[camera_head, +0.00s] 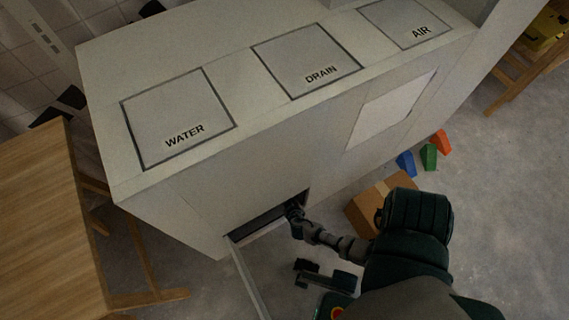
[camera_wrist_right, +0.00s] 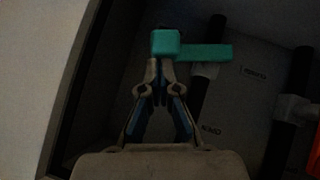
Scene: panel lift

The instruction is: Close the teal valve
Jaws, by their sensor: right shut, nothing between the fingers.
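The teal valve (camera_wrist_right: 203,52) shows in the right wrist view as a blocky hub with a flat handle reaching right, crosswise to the dark pipe near it. My right gripper (camera_wrist_right: 160,70) is shut and empty, its fingertips just below the hub in the picture. I cannot tell whether they touch it. In the head view my right arm reaches into the dark opening (camera_head: 268,214) low in the cabinet front, and the gripper (camera_head: 293,208) is mostly hidden there. The valve is hidden in the head view. My left gripper is not in view.
The pale cabinet (camera_head: 280,150) has top panels marked WATER, DRAIN and AIR. An open door (camera_head: 246,277) hangs by the opening. A cardboard box (camera_head: 372,208) stands right of it. Inside, another dark pipe (camera_wrist_right: 290,100) and an orange-red part (camera_wrist_right: 311,150) are at the right.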

